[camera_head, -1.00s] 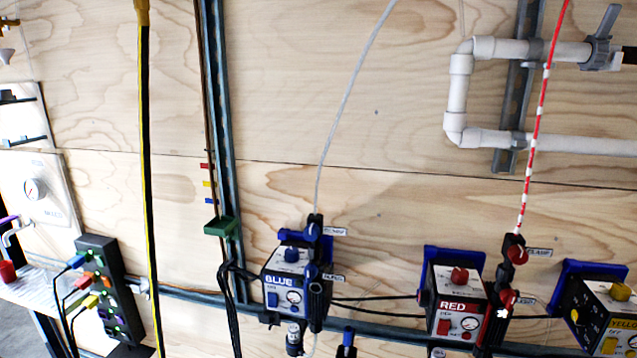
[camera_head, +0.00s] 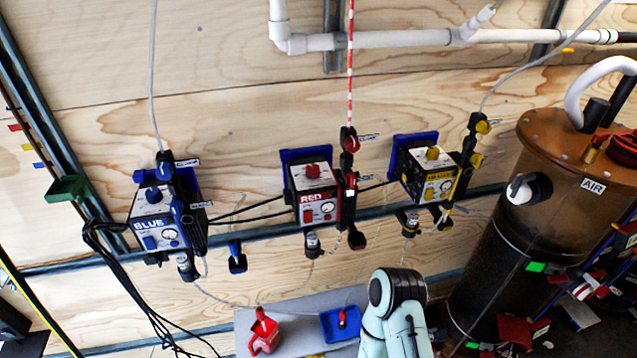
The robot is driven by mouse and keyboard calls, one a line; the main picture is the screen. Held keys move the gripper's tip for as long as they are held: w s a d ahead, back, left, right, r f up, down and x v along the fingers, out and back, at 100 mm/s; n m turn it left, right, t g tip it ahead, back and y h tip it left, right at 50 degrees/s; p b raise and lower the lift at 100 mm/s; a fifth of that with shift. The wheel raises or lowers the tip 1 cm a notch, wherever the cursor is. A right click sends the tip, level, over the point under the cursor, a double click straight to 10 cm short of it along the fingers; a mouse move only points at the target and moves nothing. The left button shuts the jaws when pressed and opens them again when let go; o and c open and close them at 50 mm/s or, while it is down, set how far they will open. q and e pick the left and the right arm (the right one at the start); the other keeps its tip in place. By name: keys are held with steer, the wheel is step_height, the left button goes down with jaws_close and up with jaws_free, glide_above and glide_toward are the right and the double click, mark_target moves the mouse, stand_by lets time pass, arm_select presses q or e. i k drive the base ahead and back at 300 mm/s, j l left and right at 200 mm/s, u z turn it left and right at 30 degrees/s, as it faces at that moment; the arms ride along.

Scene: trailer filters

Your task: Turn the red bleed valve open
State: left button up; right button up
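The red filter unit (camera_head: 315,193), a box marked RED with a red knob on top and a gauge on its front, hangs on the plywood wall. At its right side stands a dark fitting with an upper red valve handle (camera_head: 350,140) and a smaller lower red handle (camera_head: 350,180). Small white labels sit beside both, too small to read, so I cannot tell which is the bleed valve or how it is turned. Neither gripper shows.
The blue unit (camera_head: 158,217) is left of the red one, the yellow unit (camera_head: 431,173) right. A grey shelf (camera_head: 290,305) below holds a red jug (camera_head: 264,332) and a blue tray (camera_head: 328,330). A brown AIR tank (camera_head: 530,230) stands at the right.

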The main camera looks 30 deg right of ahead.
mark_target(352, 179)
steer(key=z, duration=1.25)
